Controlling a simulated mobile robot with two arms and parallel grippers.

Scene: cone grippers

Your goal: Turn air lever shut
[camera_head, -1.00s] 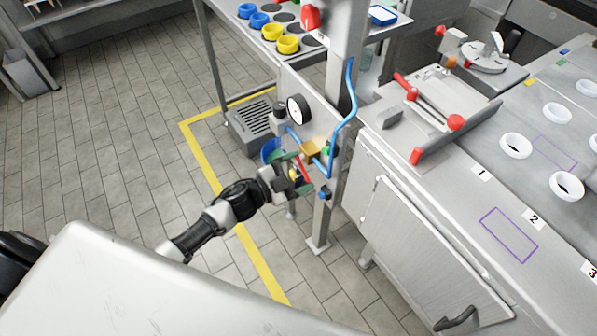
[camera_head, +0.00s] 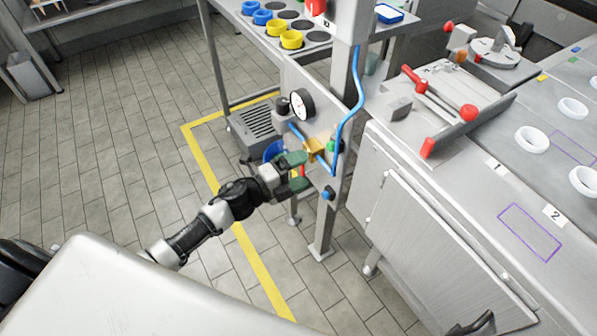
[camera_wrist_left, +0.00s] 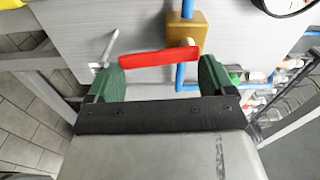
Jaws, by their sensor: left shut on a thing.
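The air lever (camera_wrist_left: 158,57) is a red handle on a brass valve body (camera_wrist_left: 187,33) in the left wrist view, lying nearly level across the picture. The valve body also shows on the upright panel in the head view (camera_head: 315,149). My left gripper (camera_head: 299,172), with green fingers, is at the lever, just left of the valve. In the left wrist view the fingers (camera_wrist_left: 160,76) stand at the lever's two ends, shut on it lengthwise. In the head view the fingers hide most of the lever. My right gripper is not in view.
A round gauge (camera_head: 302,104) sits above the valve, and a blue hose (camera_head: 350,115) runs up the post beside it. A steel cabinet (camera_head: 425,235) stands close on the right. Open tiled floor (camera_head: 110,150) lies to the left.

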